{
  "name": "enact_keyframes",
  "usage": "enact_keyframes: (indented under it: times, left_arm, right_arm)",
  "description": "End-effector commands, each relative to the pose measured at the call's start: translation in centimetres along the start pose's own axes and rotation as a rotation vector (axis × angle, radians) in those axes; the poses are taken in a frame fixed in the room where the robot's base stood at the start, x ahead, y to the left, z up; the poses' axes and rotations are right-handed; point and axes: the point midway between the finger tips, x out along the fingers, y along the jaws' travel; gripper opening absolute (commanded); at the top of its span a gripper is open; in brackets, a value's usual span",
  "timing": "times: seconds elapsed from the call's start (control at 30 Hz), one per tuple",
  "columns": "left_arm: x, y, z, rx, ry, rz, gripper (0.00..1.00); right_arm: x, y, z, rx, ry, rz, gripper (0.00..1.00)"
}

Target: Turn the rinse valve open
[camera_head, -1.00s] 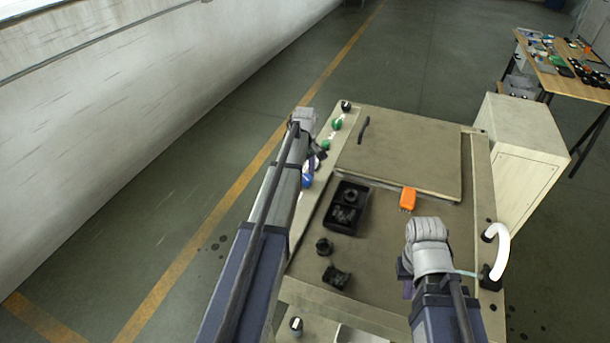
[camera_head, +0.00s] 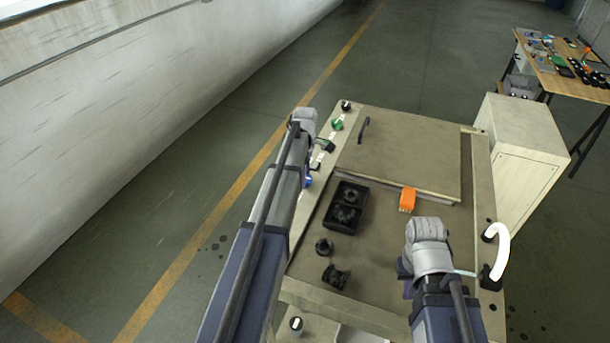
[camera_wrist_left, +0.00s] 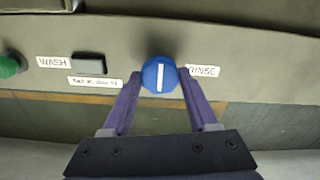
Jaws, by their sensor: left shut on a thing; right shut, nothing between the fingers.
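The rinse valve is a round blue knob (camera_wrist_left: 159,88) with a white line, beside a RINSE label (camera_wrist_left: 204,71) in the left wrist view. The line stands about upright in that view. In the head view a bit of the blue knob (camera_head: 308,181) shows on the left strip of the bench, mostly behind my left arm. My left gripper (camera_wrist_left: 159,74) has one purple finger on each side of the knob and is shut on it. My right gripper (camera_head: 406,287) is shut and empty over the front right of the bench; its fingertips are mostly hidden.
A green knob (camera_wrist_left: 10,66) and a dark block (camera_wrist_left: 88,62) by a WASH label sit along the same strip. On the bench are a black tray (camera_head: 332,217), loose black parts (camera_head: 335,277), an orange block (camera_head: 407,200) and a white curved hose (camera_head: 502,250).

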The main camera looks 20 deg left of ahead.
Motion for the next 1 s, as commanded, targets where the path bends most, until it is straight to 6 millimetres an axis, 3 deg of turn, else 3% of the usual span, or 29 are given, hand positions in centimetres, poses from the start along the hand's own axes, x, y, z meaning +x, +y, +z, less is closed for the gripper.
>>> enact_keyframes:
  times: [0.47, 0.5, 0.73, 1.0]
  left_arm:
    - [0.00, 0.00, -0.02, -0.015, 0.000, 0.000, 0.04]
    - [0.00, 0.00, -0.02, -0.015, 0.000, 0.000, 0.63]
    - [0.00, 0.00, -0.01, -0.013, 0.000, 0.000, 0.88]
    - [-0.05, 0.00, -0.01, -0.012, 0.000, 0.000, 0.89]
  right_arm:
    - [0.00, 0.00, 0.00, 0.000, 0.000, 0.000, 0.00]
    - [0.00, 0.00, 0.00, 0.000, 0.000, 0.000, 0.00]
    - [0.00, 0.00, 0.00, 0.000, 0.000, 0.000, 0.00]
    - [-0.05, 0.00, 0.00, 0.000, 0.000, 0.000, 0.00]
